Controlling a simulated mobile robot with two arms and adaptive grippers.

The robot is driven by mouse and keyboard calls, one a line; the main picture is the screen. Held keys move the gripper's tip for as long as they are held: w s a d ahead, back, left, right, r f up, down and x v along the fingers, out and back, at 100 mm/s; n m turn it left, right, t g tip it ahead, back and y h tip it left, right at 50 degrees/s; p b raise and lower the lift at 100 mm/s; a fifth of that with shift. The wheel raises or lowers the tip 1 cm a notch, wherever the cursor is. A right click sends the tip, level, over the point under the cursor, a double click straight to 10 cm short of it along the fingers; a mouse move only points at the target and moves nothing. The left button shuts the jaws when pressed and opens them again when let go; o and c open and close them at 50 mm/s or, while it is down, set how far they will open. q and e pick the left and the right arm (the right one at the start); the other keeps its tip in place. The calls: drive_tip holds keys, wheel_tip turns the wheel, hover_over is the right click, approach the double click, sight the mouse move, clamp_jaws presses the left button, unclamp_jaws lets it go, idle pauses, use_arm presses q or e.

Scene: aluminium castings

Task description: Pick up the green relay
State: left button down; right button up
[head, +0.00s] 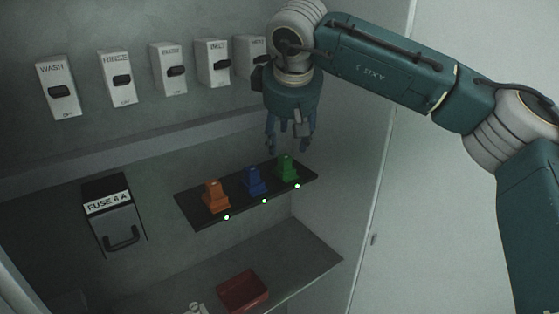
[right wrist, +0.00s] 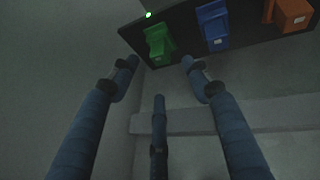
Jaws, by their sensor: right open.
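The green relay (head: 287,167) stands at the right end of a black strip (head: 236,205) in the head view, and near the top in the right wrist view (right wrist: 159,45). My right gripper (head: 290,145) is just above the green relay, apart from it, pointing down. Its fingers are spread open and empty in the right wrist view (right wrist: 160,75), with the green relay beyond the fingertips. My left gripper is not in view.
A blue relay (head: 254,182) and an orange relay (head: 215,196) stand to the left on the same strip. Labelled switches (head: 117,77) line the back wall. A fuse box (head: 113,215) is at left. A red tray (head: 242,291) sits on the lower shelf. The cabinet side wall is close on the right.

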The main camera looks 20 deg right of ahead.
sight(284, 158)
drive_tip(key=p+x, duration=0.1)
drive_tip(key=x, duration=0.2)
drive_tip(key=shift+s+d+f, duration=0.1)
drive_tip(key=shift+d, duration=0.05)
drive_tip(key=x, duration=0.1)
drive_tip(key=p+x, duration=0.1)
drive_tip(key=x, duration=0.1)
drive_tip(key=p+x, duration=0.1)
drive_tip(key=shift+w+a+f, duration=0.2)
drive_tip(key=shift+w+f, duration=0.1)
drive_tip(key=shift+f, duration=0.05)
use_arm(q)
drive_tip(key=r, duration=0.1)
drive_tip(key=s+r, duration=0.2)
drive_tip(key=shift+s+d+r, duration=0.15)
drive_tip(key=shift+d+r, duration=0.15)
use_arm(e)
drive_tip(key=shift+s, duration=0.1)
drive_tip(key=c, duration=1)
